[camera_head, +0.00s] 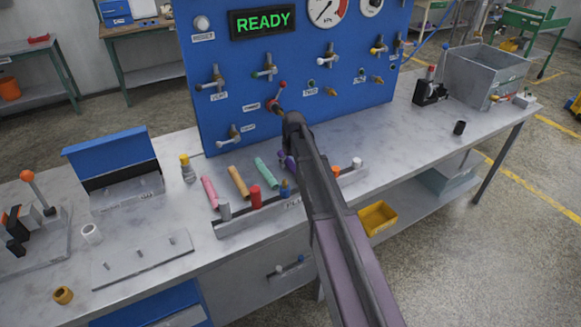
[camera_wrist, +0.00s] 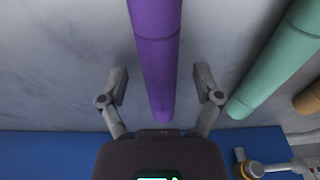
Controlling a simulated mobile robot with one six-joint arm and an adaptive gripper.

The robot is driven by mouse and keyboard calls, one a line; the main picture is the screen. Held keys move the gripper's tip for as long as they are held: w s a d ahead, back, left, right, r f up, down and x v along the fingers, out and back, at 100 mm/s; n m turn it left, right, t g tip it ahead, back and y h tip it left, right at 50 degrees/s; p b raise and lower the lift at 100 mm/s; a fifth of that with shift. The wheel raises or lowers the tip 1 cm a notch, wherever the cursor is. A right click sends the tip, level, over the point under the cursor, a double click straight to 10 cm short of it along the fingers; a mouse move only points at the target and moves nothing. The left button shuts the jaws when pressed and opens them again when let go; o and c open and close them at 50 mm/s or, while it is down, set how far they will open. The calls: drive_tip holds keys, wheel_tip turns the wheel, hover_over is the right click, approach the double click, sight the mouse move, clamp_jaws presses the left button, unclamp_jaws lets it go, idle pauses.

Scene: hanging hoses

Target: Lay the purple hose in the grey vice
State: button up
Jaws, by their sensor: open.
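The purple hose (camera_wrist: 155,50) shows in the wrist view as a smooth straight tube. Its near end lies between the two spread fingers of my gripper (camera_wrist: 161,85), with a gap on each side. My gripper is open and holds nothing. In the head view only a small part of the purple hose (camera_head: 287,161) shows on the bench; my arm covers the rest and my gripper. A grey device with black and orange blocks and an orange-knobbed lever (camera_head: 36,195) stands at the bench's left end; I cannot tell surely whether it is the vice.
A green hose (camera_head: 266,172), an orange hose (camera_head: 238,183) and a pink hose (camera_head: 209,192) lie left of the purple one. A rack (camera_head: 240,225) with coloured pegs runs in front. The blue panel (camera_head: 240,120) with valves rises behind. A blue-lidded box (camera_head: 110,155) stands left.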

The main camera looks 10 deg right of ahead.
sight(291, 162)
idle(0.4)
clamp_jaws()
drive_tip(key=shift+r+p, duration=0.25)
drive_tip(key=shift+p, duration=0.05)
wheel_tip(291, 162, up, 10)
drive_tip(key=p, duration=0.9)
drive_tip(key=shift+f, duration=0.2)
drive_tip(key=shift+s, duration=0.15)
idle(1.0)
